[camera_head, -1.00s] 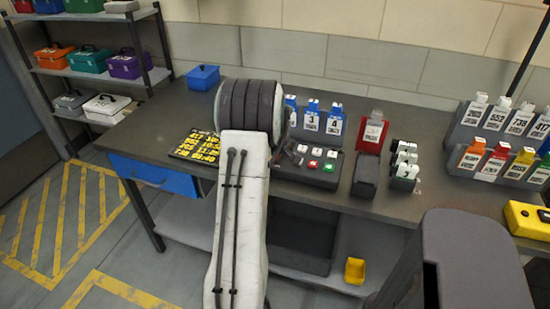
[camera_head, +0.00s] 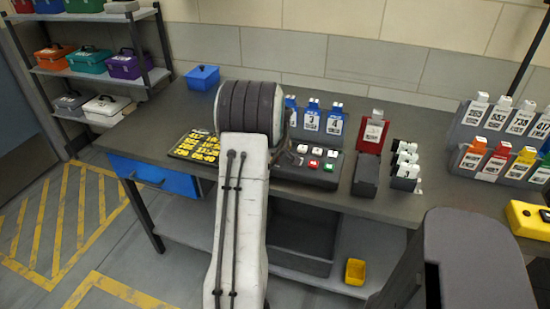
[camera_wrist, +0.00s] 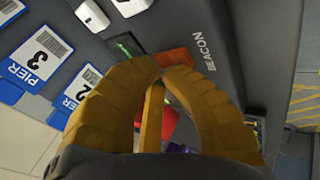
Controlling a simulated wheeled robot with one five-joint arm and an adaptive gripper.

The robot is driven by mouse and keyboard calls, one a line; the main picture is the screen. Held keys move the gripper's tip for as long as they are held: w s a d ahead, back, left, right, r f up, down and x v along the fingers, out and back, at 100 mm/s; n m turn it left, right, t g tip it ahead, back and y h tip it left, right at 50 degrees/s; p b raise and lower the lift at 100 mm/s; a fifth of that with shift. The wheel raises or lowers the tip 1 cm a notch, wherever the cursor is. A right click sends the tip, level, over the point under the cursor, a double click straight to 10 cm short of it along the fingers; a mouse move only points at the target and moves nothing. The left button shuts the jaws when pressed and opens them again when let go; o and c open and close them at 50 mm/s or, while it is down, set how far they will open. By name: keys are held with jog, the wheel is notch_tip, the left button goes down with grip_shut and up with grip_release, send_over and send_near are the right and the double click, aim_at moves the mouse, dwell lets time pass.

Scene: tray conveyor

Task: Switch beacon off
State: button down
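The BEACON label (camera_wrist: 205,52) is on a dark panel in the wrist view, beside an orange-red switch (camera_wrist: 176,58). My gripper (camera_wrist: 163,70) has its yellow fingers drawn together, with the tips right at the near edge of the switch in the picture. I cannot tell whether they touch it, and the fingers hide part of the panel. I see nothing held between them. In the head view, the dark control panel (camera_head: 320,177) with white, red and green buttons lies right of my arm, which hides its left end and most of my gripper.
Blue numbered pier tags (camera_head: 312,117) stand behind the panel, and a red tag holder (camera_head: 371,135) is to its right. A black board with yellow labels (camera_head: 196,147) lies left of my arm. White switches (camera_wrist: 93,15) show beside the beacon switch.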

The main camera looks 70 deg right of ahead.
jog(key=shift+r, duration=0.15)
jog(key=shift+d+r+p, duration=0.15)
jog(key=shift+r+p, duration=0.3)
jog(key=shift+r, duration=0.2)
jog(key=shift+d+r+p, duration=0.2)
jog(key=shift+r+p, duration=0.65)
jog(key=shift+r, duration=0.4)
jog(key=shift+d+r+p, duration=0.2)
jog(key=shift+r+p, duration=0.65)
jog(key=shift+r, duration=0.35)
